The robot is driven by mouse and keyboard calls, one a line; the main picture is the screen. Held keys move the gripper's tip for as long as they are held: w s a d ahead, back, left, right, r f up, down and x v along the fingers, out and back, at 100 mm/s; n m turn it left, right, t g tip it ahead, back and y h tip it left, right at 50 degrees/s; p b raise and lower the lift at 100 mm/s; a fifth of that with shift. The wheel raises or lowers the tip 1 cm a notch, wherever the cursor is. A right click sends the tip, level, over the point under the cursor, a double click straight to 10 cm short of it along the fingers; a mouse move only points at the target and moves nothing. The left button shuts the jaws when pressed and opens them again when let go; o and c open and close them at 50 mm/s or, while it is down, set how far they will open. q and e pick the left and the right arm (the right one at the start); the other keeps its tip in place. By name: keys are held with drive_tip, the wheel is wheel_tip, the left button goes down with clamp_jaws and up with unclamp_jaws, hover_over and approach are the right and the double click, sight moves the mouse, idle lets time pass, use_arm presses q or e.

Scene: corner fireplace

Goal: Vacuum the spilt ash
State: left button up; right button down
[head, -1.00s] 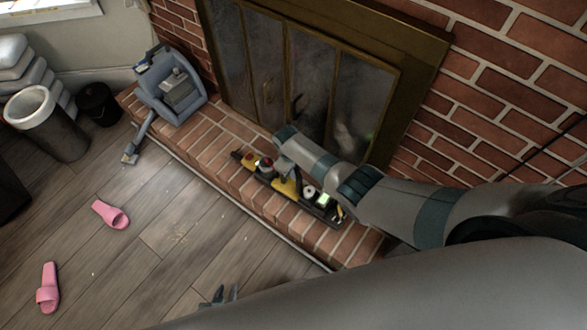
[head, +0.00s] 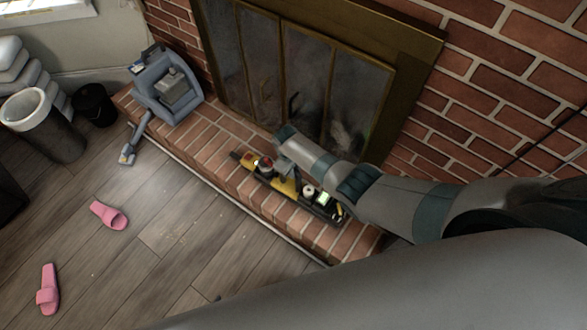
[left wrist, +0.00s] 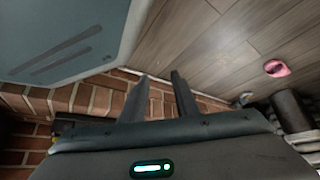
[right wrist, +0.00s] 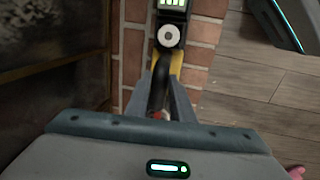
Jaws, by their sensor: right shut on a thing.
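A yellow and black handheld vacuum (head: 288,187) with a red part lies along the brick hearth in the head view. My right gripper (right wrist: 160,100) is shut on its black handle (right wrist: 158,82); the vacuum's white round knob and green-lit display show beyond the fingers. In the head view my right arm hides part of the vacuum. Pale specks, seemingly the spilt ash (head: 176,238), lie on the wood floor in front of the hearth. My left gripper (left wrist: 158,88) is open and empty in the left wrist view, with bricks and floor beyond it. My arm hides nearly all of it in the head view.
A blue-grey machine (head: 168,88) stands on the hearth's left end, its nozzle (head: 127,153) on the floor. A bin (head: 45,128), a black bucket (head: 96,105) and pink slippers (head: 108,215) (head: 48,290) stand left. The glass-doored fireplace (head: 300,70) backs the hearth.

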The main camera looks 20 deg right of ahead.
use_arm(q)
drive_tip(key=shift+w+d+r, duration=0.1)
drive_tip(key=shift+w+d, duration=0.05)
drive_tip(key=shift+d, duration=0.15)
use_arm(e)
drive_tip(key=shift+r, duration=0.1)
drive_tip(key=shift+d, duration=0.1)
drive_tip(key=shift+s, duration=0.1)
drive_tip(key=shift+s+d+p, duration=0.1)
drive_tip(key=shift+d+p, duration=0.05)
drive_tip(key=shift+p, duration=0.2)
drive_tip(key=shift+s, duration=0.1)
use_arm(q)
drive_tip(key=s+a, duration=0.1)
drive_tip(key=s+f+g, duration=0.1)
drive_tip(key=s, duration=0.1)
drive_tip(key=shift+s+a+f, duration=0.1)
drive_tip(key=shift+a, duration=0.3)
use_arm(e)
drive_tip(key=shift+d, duration=0.1)
drive_tip(key=shift+s, duration=0.1)
use_arm(q)
drive_tip(key=shift+s, duration=0.2)
use_arm(e)
drive_tip(key=shift+d, duration=0.1)
